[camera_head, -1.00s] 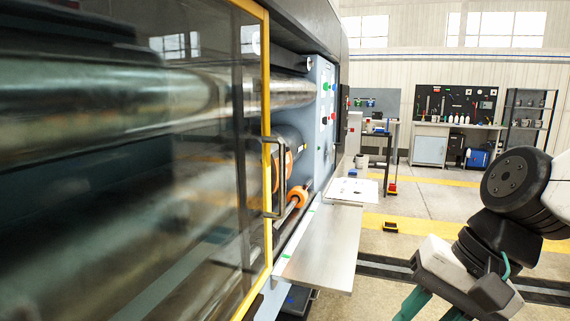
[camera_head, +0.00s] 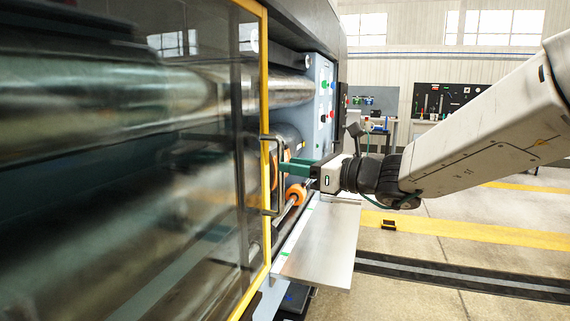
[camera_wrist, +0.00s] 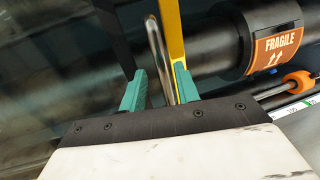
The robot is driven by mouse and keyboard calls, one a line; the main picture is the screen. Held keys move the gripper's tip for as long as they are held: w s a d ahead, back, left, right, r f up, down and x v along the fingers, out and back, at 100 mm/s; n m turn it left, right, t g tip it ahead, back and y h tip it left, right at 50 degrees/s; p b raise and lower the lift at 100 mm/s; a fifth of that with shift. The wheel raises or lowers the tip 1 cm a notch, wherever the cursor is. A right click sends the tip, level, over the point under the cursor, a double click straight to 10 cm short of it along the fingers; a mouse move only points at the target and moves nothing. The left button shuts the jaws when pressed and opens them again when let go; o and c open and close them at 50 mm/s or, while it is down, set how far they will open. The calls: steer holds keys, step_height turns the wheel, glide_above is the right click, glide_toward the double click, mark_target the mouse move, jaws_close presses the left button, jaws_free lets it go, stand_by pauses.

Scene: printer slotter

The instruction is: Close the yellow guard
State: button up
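The yellow guard (camera_head: 266,90) is a large clear panel with a yellow edge, filling the left of the head view. It stands partly open, with the rollers showing to the right of its edge. Its upright metal bar handle (camera_head: 281,195) is near that edge. My gripper (camera_head: 283,171) has green fingers and reaches the handle from the right. In the wrist view the fingers (camera_wrist: 160,88) are spread apart, with the handle bar (camera_wrist: 158,60) and the yellow edge (camera_wrist: 175,35) between or just beyond them. I cannot tell whether a finger touches the bar.
A metal shelf (camera_head: 318,245) juts out below the opening. Behind the guard edge are a dark roller with a FRAGILE label (camera_wrist: 278,46) and an orange collar (camera_head: 296,193). A panel with buttons (camera_head: 326,100) stands right of the opening.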

steer(key=shift+x, duration=1.95)
